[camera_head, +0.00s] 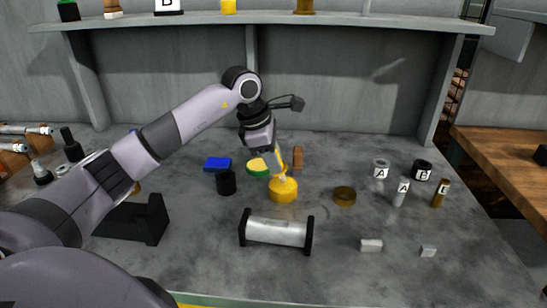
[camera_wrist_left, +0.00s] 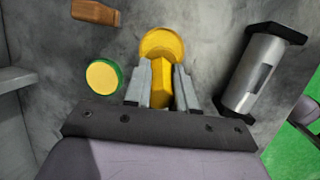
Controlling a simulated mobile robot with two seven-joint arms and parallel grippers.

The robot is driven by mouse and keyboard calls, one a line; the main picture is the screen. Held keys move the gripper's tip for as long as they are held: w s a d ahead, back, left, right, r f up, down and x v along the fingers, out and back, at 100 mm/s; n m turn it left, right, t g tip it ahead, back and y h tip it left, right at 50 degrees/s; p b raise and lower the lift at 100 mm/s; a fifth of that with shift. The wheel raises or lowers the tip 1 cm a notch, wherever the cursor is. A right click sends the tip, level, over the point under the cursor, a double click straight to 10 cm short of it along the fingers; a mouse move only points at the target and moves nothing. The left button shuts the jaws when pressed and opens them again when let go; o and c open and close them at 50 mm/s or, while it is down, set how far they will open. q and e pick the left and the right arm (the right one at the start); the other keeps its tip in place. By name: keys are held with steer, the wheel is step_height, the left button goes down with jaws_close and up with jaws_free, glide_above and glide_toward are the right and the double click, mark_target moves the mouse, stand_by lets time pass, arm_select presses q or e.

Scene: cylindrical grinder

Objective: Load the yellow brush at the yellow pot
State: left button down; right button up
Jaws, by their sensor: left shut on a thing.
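The yellow pot (camera_head: 284,193) stands on the grey bench near the middle. It also shows in the left wrist view (camera_wrist_left: 160,37), just beyond my fingertips. My left gripper (camera_head: 279,166) points down over the pot and is shut on the yellow brush (camera_wrist_left: 160,84), which sits between the two grey fingers. In the head view the brush (camera_head: 283,176) is partly hidden by the gripper, and its lower end meets the pot's top. I cannot tell how deep the tip is in the pot. My right gripper is not in view.
A green pot with a yellow face (camera_head: 257,167) and a black pot (camera_head: 226,183) stand left of the yellow pot. A brown upright piece (camera_head: 298,157) is behind it, a brass disc (camera_head: 344,196) right. A metal cylinder on black ends (camera_head: 277,231) lies in front. Lettered parts stand right.

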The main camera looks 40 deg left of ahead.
arm_select(q)
steer(key=shift+f+b, duration=0.3)
steer(key=shift+f, duration=0.2)
stand_by(0.3)
steer(key=shift+f, duration=0.1)
stand_by(0.8)
step_height(320, 180, up, 7)
steer(key=p, duration=0.6)
stand_by(0.4)
stand_by(0.6)
steer(key=shift+s, duration=0.1)
